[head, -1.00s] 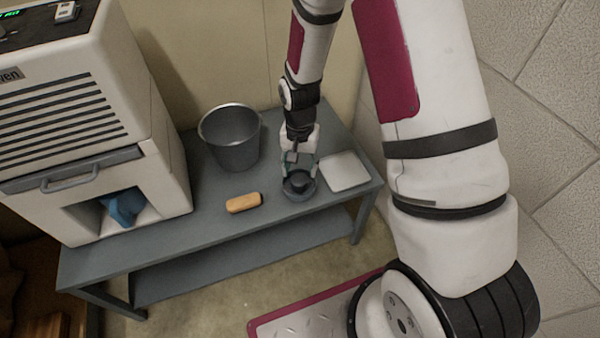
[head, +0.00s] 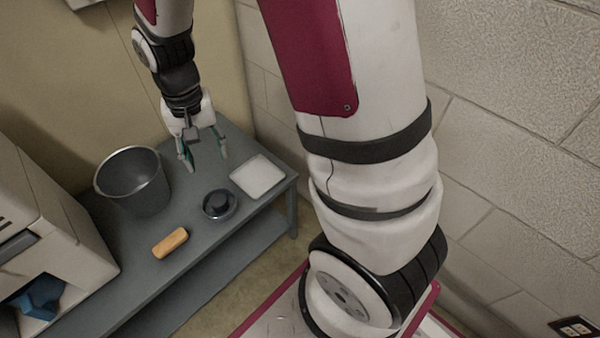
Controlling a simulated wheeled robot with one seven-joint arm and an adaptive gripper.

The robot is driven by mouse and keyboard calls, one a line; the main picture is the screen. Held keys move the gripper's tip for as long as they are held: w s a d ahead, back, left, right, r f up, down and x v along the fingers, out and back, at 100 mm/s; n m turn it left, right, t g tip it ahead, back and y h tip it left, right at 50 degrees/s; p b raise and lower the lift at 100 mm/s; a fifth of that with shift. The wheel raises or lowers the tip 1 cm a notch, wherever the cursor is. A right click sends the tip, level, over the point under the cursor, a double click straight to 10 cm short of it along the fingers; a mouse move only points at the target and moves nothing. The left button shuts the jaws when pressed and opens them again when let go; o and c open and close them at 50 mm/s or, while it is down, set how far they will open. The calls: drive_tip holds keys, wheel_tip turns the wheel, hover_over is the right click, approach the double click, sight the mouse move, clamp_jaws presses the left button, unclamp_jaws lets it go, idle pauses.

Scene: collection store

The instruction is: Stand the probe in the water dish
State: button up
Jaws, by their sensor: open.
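A dark, shallow round dish (head: 208,213) sits on the grey bench and looks like the water dish. A squat dark cylinder (head: 219,202), which looks like the probe, stands upright inside its rim. Any water in the dish cannot be made out. My gripper (head: 206,161) is open and empty, its fingers spread and pointing down. It hangs above the bench behind the dish in the picture, apart from both dish and cylinder.
On the grey bench (head: 110,270), a metal bucket (head: 135,190) stands left of the dish. A tan block (head: 170,242) lies at front left, and a white square pad (head: 258,177) lies to the right. A white cabinet (head: 60,220) holding something blue (head: 40,297) stands far left.

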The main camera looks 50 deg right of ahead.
drive_tip(key=s+r+n, duration=0.2)
drive_tip(key=s+r, duration=0.5)
drive_tip(key=r, duration=0.2)
drive_tip(key=s+r+n, duration=0.1)
drive_tip(key=s+r, duration=0.3)
drive_tip(key=s, duration=0.6)
drive_tip(key=s+r+n, duration=0.2)
drive_tip(key=s+r, duration=0.1)
drive_tip(key=s, duration=0.8)
drive_tip(key=shift+r, duration=0.4)
wheel_tip(320, 180, up, 26)
drive_tip(key=t+p, duration=0.4)
drive_tip(key=p, duration=2)
drive_tip(key=shift+d+r+p, duration=0.15)
drive_tip(key=shift+r+p, duration=0.05)
drive_tip(key=shift+p, duration=0.15)
